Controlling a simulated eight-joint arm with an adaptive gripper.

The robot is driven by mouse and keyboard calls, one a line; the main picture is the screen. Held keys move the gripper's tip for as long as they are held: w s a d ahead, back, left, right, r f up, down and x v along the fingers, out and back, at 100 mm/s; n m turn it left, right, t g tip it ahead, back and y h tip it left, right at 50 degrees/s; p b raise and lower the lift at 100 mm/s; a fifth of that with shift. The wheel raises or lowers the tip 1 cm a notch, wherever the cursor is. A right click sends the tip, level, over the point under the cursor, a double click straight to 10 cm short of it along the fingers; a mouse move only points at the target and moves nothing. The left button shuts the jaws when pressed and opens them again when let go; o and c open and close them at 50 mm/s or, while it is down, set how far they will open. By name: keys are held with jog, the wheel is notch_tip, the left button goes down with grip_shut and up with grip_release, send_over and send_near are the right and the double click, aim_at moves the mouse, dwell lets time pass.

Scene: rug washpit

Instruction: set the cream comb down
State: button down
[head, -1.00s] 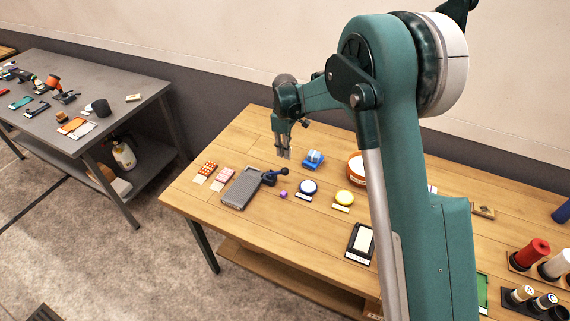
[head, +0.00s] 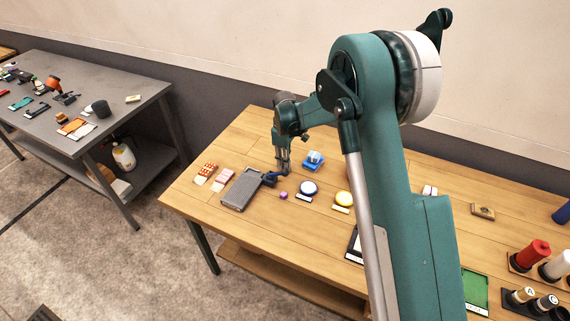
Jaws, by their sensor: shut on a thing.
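My gripper (head: 282,167) points down over the left part of the wooden table, at the dark blue handled tool (head: 270,178). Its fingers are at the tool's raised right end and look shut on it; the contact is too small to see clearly. The tool lies beside the right edge of a grey flat tray or block (head: 241,189). I cannot make out a cream comb in this view, neither in the fingers nor on the table.
Patterned cards (head: 207,170) lie left. My arm hides the table's middle. Bare wood shows in front of the tins.

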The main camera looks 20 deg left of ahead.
jog(key=shift+f, duration=0.3)
jog(key=shift+f, duration=0.15)
jog(key=c, duration=2.5)
grip_release()
jog(key=shift+o, duration=0.2)
notch_tip(320, 180, up, 12)
jog(key=shift+r, duration=0.15)
